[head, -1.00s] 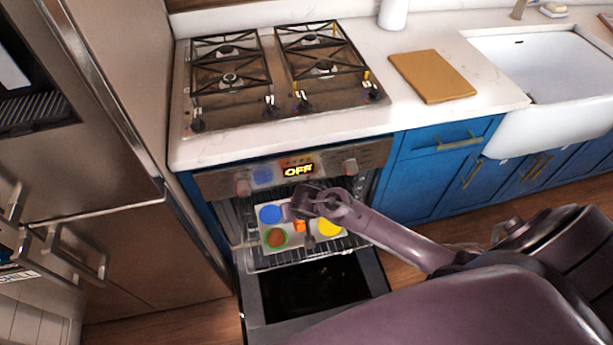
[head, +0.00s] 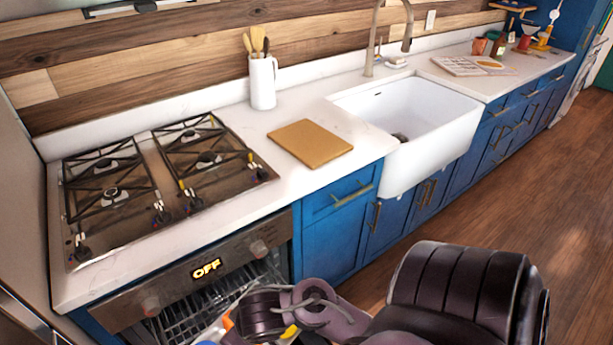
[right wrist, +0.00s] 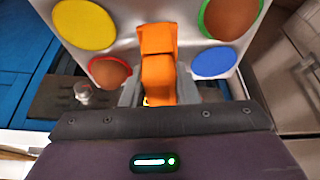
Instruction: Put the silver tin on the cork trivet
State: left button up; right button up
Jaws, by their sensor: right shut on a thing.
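The silver tin (right wrist: 122,38), with yellow, red, blue and green-rimmed round patches, fills much of the right wrist view. My right gripper (right wrist: 160,88) is shut on its orange handle. In the head view, only bits of the tin's coloured patches and orange handle show at the bottom edge, mostly hidden by my right arm, by the open oven. I cannot tell whether the tin touches the rack. The cork trivet (head: 310,143), a flat tan square, lies bare on the white counter between hob and sink. My left gripper is out of view.
The oven front (head: 200,280) reads OFF, with a wire rack (head: 185,318) below it. The gas hob (head: 155,185) is left of the trivet. A white utensil jug (head: 263,83) stands behind it and the white sink (head: 415,125) is to its right.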

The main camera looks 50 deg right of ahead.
aim_at(308, 139)
jog(key=k+l+u, duration=0.1)
jog(key=l, duration=0.25)
jog(key=k+l+u, duration=0.15)
jog(key=l, duration=0.25)
jog(key=k+l+u, duration=0.1)
jog(key=l, duration=0.25)
jog(key=k+l+u, duration=0.1)
jog(key=l, duration=0.2)
jog(key=k+l+u, duration=0.1)
jog(key=l, duration=0.25)
jog(key=k, duration=0.1)
